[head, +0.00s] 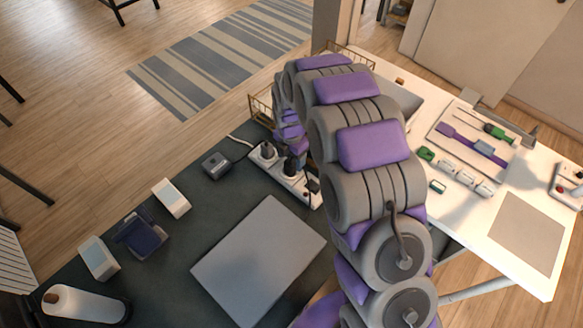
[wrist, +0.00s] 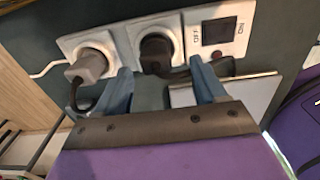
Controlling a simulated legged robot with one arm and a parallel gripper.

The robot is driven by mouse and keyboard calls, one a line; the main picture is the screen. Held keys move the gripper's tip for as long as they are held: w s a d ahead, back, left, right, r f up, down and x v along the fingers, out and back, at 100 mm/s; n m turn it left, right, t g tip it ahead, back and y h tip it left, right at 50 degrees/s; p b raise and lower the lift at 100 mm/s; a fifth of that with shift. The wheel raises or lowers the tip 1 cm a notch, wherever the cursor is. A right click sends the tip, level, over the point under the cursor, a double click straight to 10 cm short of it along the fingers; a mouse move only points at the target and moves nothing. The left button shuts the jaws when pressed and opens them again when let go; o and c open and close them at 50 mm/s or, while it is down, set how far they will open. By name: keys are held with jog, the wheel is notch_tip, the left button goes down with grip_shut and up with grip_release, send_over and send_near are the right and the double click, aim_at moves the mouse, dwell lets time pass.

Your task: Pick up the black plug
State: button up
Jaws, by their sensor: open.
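The black plug (wrist: 157,55) sits in the middle socket of a white power strip (wrist: 110,40) in the wrist view. Its dark cord runs off to the right, past my right finger. My gripper (wrist: 162,68) is open and empty, one blue-grey finger on each side of the black plug. I cannot tell whether either finger touches it. A grey plug (wrist: 90,66) sits in the left socket, close to my left finger. In the head view the power strip (head: 310,196) and black plug (head: 290,166) show beside my arm; my fingers cannot be made out there.
An ON/OFF switch (wrist: 219,31) is at the strip's right end. On the dark table lie a grey pad (head: 258,262), a dark box (head: 216,165), white blocks (head: 171,198) and a white roll (head: 85,304). A wire basket (head: 262,104) stands behind the strip.

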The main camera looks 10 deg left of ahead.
aim_at(290, 162)
jog(key=f, duration=0.1)
jog(key=f+b, duration=0.1)
jog(key=f, duration=0.1)
jog(key=a+f, duration=0.1)
jog(key=f, duration=0.1)
jog(key=shift+w, duration=0.2)
jog(key=shift+d+r, duration=0.1)
jog(key=shift+d, duration=0.15)
jog(key=shift+c, duration=0.2)
jog(key=shift+d, duration=0.25)
jog(key=c, duration=0.3)
jog(key=shift+a, duration=0.2)
jog(key=c, duration=0.9)
jog(key=shift+c, duration=0.2)
